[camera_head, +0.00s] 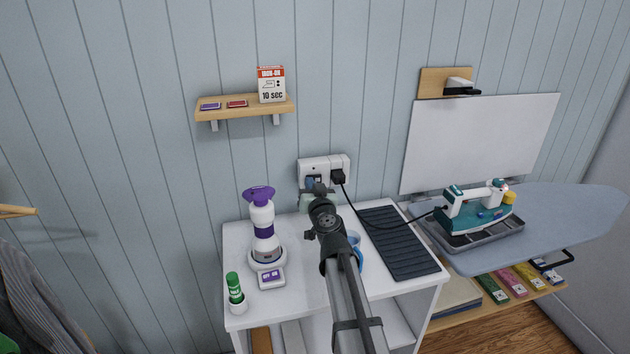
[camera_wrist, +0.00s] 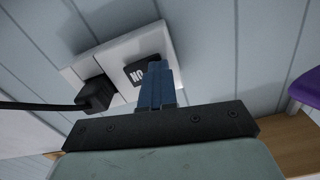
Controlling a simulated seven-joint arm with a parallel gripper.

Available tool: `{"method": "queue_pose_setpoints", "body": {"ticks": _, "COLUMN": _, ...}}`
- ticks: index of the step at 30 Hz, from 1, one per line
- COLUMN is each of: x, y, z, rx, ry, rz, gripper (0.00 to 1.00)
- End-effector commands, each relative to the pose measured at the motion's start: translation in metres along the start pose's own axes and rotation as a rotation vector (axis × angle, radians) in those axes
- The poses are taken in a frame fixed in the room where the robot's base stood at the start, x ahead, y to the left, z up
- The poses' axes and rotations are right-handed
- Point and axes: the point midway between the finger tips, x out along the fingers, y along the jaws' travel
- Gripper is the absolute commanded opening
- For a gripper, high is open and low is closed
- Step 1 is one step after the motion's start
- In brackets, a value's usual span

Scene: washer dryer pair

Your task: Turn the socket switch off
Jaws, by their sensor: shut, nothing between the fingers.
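The white socket plate (camera_head: 324,163) is on the panelled wall above the white cabinet; it also shows in the wrist view (camera_wrist: 125,52). A black plug (camera_head: 338,177) sits in it on the right, and on the left in the wrist view (camera_wrist: 95,94). The dark switch (camera_wrist: 141,70) is beside the plug and bears white lettering that reads as an upside-down "ON". My gripper (camera_wrist: 158,66) is shut and empty, its blue fingers together at the switch's edge, partly covering it. I cannot tell whether they touch. In the head view my gripper (camera_head: 310,184) partly hides the switch.
A black cord (camera_head: 385,225) runs from the plug to the teal iron (camera_head: 475,212) on the ironing board. A purple-and-white bottle (camera_head: 262,227) stands on the cabinet (camera_head: 240,313), left of my arm. A small shelf (camera_head: 245,106) is above left.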

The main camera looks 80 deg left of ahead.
Motion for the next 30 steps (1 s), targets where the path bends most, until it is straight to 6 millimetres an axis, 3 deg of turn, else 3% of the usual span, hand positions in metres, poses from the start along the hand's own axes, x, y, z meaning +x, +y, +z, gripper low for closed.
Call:
{"method": "queue_pose_setpoints", "body": {"ticks": 2, "x": 0.004, "y": 0.002, "z": -0.004, "rx": 0.000, "ry": 0.005, "rz": 0.004, "gripper": 0.00}}
{"method": "queue_pose_setpoints", "body": {"ticks": 21, "x": -0.046, "y": 0.000, "z": 0.000, "rx": 0.000, "ry": 0.001, "rz": 0.001, "gripper": 0.00}}
{"method": "queue_pose_setpoints", "body": {"ticks": 30, "x": -0.048, "y": 0.000, "z": 0.000, "rx": 0.000, "ry": 0.000, "rz": 0.001, "gripper": 0.00}}
